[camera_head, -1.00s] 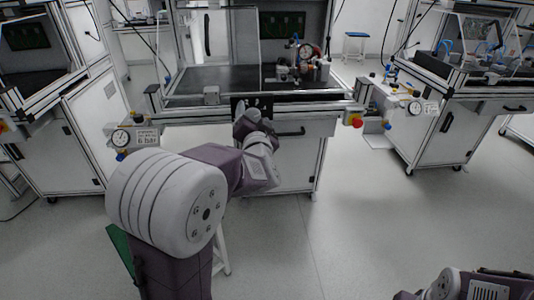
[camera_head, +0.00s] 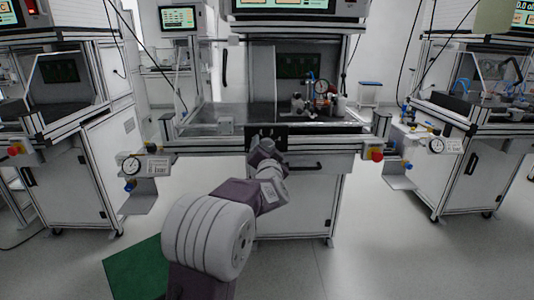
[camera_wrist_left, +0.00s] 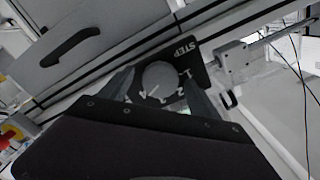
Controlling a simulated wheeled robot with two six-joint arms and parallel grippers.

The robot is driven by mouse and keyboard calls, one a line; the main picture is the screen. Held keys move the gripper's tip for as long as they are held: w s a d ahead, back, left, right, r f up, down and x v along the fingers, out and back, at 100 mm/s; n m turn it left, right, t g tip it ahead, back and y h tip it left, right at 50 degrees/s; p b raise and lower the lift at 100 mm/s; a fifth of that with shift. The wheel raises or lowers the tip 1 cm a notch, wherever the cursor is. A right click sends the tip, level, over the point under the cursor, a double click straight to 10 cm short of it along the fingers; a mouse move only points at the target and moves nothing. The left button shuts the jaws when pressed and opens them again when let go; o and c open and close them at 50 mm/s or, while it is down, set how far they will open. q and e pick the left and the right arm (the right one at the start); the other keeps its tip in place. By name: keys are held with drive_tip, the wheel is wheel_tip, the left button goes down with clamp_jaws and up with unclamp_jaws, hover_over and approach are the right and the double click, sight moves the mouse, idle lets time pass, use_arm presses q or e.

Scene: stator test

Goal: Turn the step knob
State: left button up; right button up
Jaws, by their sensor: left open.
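The step knob (camera_wrist_left: 161,77) is a round grey disc in the left wrist view, on a black plate (camera_wrist_left: 186,51) marked STEP with numbers along its lower side. My left gripper (camera_wrist_left: 160,88) is open, with one finger on each side of the knob. I cannot tell whether the fingers touch it. In the head view my left gripper (camera_head: 264,146) is at the black plate (camera_head: 282,131) on the front of the middle bench. The knob is hidden there. My right gripper is not in view.
The middle bench has a drawer handle (camera_head: 304,167) below the plate and a red emergency stop (camera_head: 376,154) at right. Another bench (camera_head: 468,165) stands at right. The floor between the benches is clear.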

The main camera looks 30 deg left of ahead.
use_arm(q)
drive_tip(key=c, duration=1.4)
drive_tip(key=shift+n, duration=0.3)
drive_tip(key=n, duration=0.4)
drive_tip(key=shift+n, duration=0.3)
drive_tip(key=n, duration=0.5)
drive_tip(key=shift+f+b, duration=0.1)
drive_tip(key=shift+b, duration=0.3)
drive_tip(key=shift+n+b, duration=3.3)
drive_tip(key=shift+n, duration=5)
